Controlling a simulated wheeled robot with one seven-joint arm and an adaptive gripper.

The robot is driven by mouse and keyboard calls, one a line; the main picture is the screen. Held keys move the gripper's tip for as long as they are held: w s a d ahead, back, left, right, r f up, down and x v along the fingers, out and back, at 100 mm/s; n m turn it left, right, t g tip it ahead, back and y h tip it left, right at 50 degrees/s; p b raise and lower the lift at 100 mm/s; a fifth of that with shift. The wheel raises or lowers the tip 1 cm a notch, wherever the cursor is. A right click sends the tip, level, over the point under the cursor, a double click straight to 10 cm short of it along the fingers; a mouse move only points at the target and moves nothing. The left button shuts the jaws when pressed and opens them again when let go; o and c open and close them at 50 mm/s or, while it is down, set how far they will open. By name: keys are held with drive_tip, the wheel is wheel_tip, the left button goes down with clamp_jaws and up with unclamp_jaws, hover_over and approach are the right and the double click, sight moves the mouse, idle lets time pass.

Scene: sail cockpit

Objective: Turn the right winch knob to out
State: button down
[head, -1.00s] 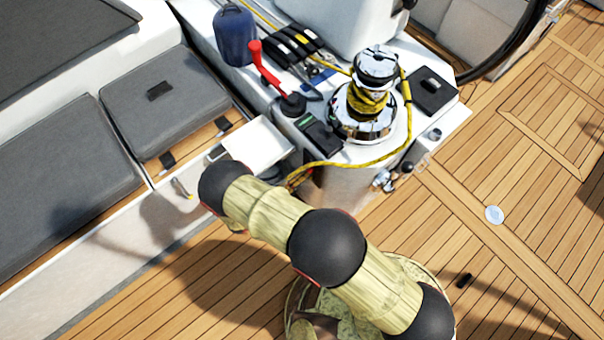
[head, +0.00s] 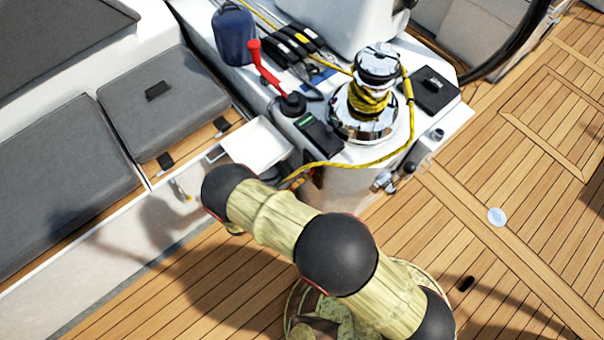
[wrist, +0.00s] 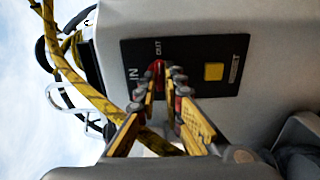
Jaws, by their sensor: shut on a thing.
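In the wrist view a dark control panel (wrist: 205,50) is set in a pale wall, turned sideways in the picture. It bears a small red knob (wrist: 158,68) between the labels IN, at the left, and OUT, at the top. The knob's visible red end lies just below OUT; its exact angle is partly hidden by the fingers. My gripper (wrist: 163,82) is shut on the knob, with yellow fingers on both sides. In the head view my arm hides the gripper and knob. The chrome winch (head: 362,125) stands above, on the white console.
A yellow square button (wrist: 214,71) sits beside the knob. A yellow rope (wrist: 80,85) crosses close to the left of my fingers. In the head view a red lever (head: 262,68), a blue container (head: 234,36) and a grey-cushioned bench (head: 170,100) lie near the console. Teak deck (head: 500,260) is open at right.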

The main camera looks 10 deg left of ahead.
drive_tip(key=shift+f, duration=0.1)
drive_tip(key=c, duration=1.9)
unclamp_jaws()
drive_tip(key=v, duration=1.2)
